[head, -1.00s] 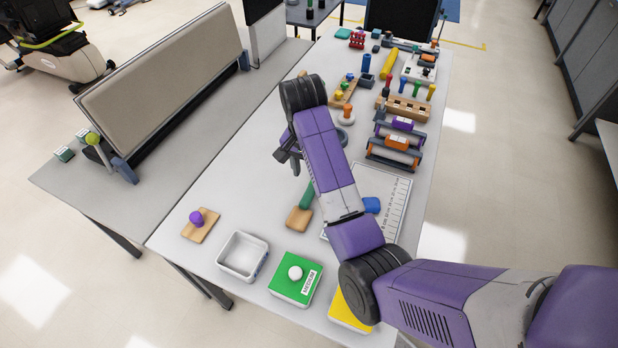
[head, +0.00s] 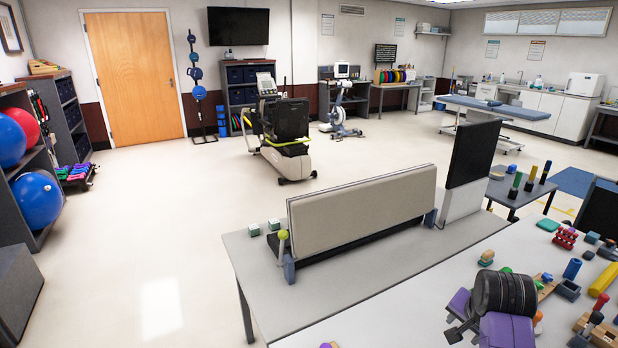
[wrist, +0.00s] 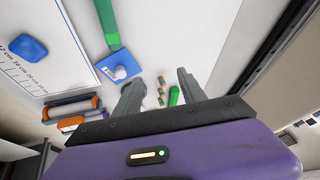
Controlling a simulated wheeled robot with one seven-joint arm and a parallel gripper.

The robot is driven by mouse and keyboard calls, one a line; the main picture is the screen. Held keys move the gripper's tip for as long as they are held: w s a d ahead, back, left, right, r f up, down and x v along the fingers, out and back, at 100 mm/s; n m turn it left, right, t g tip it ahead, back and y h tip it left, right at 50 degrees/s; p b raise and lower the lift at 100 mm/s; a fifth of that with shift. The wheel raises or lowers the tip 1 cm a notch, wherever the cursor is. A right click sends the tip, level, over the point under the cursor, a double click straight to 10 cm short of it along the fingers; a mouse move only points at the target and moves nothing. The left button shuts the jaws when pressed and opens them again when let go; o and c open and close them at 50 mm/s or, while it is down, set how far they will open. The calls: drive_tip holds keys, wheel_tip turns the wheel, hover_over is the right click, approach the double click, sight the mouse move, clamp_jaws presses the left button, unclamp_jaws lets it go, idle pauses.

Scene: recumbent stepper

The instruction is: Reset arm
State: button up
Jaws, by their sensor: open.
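My purple arm reaches over the white table (head: 420,318) at the lower right of the head view. My gripper shows at its end in the head view (head: 458,318), partly hidden by the black wrist joint. In the wrist view my gripper (wrist: 158,88) has its two grey fingers spread apart with nothing held between them. The fingers appear apart from these.
A grey table with a padded panel (head: 360,210) stands left of the white table. Dumbbells, blocks and pegs crowd the right side of the white table. A recumbent stepper (head: 285,140) stands farther back. Open floor (head: 170,240) lies to the left.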

drive_tip(key=s+a+r+n+t+y, duration=0.1)
drive_tip(key=s+a, duration=0.5)
drive_tip(key=s, duration=0.7)
drive_tip(key=s+a+r+n+t+y, duration=0.1)
drive_tip(key=s+a+n+t, duration=0.4)
drive_tip(key=s, duration=0.9)
drive_tip(key=s+a+r+n+t, duration=0.3)
drive_tip(key=s+a, duration=0.5)
drive_tip(key=s, duration=0.6)
drive_tip(key=shift+s+a+r+n+t+y, duration=0.2)
drive_tip(key=shift+s+r+n+t+y, duration=0.3)
drive_tip(key=shift+n, duration=0.7)
drive_tip(key=shift+w+f, duration=0.2)
drive_tip(key=shift+w, duration=0.05)
